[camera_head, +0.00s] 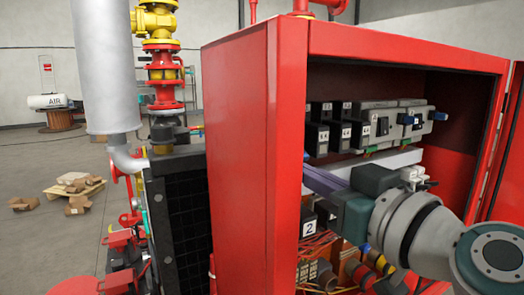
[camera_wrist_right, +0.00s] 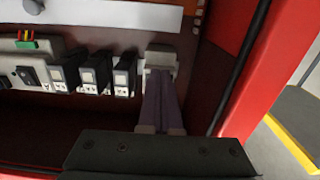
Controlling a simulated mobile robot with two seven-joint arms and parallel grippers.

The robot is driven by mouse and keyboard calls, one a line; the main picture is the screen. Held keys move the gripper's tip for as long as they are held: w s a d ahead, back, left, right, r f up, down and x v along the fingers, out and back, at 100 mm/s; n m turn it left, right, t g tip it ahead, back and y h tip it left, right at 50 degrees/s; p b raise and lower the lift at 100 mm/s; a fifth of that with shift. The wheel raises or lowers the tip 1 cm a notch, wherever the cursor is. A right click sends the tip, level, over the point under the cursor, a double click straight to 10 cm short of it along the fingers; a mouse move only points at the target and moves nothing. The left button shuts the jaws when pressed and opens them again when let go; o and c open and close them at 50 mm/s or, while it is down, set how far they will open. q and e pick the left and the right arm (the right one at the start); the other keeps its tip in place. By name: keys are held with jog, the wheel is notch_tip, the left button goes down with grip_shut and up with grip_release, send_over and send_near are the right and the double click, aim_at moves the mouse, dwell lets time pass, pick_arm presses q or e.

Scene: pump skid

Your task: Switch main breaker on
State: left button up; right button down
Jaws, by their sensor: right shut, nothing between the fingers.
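A row of breakers (camera_head: 367,124) is mounted inside the open red cabinet in the head view. Small black breakers with white labels stand at the left and larger grey units (camera_head: 408,119) at the right; I cannot tell for sure which is the main breaker or its lever position. My right gripper (camera_head: 308,163) reaches in from the right, below the row's left end. In the right wrist view its purple-grey fingers (camera_wrist_right: 160,82) are together and empty, in front of a light grey block (camera_wrist_right: 160,58) at the row's right end. Contact cannot be told. My left gripper is out of view.
The red cabinet (camera_head: 237,150) has its side wall close left of my right gripper and an open door (camera_head: 508,150) at the right. Wiring and components (camera_head: 315,270) fill the space below my arm. Pipes and a dark radiator (camera_head: 180,215) stand outside, left.

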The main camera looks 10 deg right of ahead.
jog(key=r+p+v, duration=0.1)
jog(key=v, duration=0.6)
dwell(1.0)
jog(key=shift+r, duration=0.1)
